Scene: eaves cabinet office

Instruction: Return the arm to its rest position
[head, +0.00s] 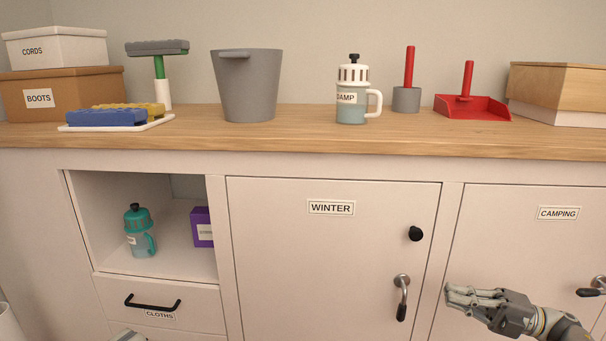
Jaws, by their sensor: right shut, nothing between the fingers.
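My right gripper (462,297) is at the lower right of the head view, in front of the cabinet. It is shut and empty, with its fingers pointing left. It appears just right of the lever handle (402,297) on the WINTER door (310,260); I cannot tell how far it is from the door front. The WINTER door and the CAMPING door (530,235) look closed. A small part of my left arm may show at the bottom edge, but its gripper cannot be made out.
The wooden top (300,140) carries boxes, a grey bucket (250,85), a DAMP bottle (352,95), a red dustpan (474,106) and other items. An open cubby holds a teal bottle (138,232) and purple box (202,227). The black knob (415,233) and drawer handle (152,303) stick out.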

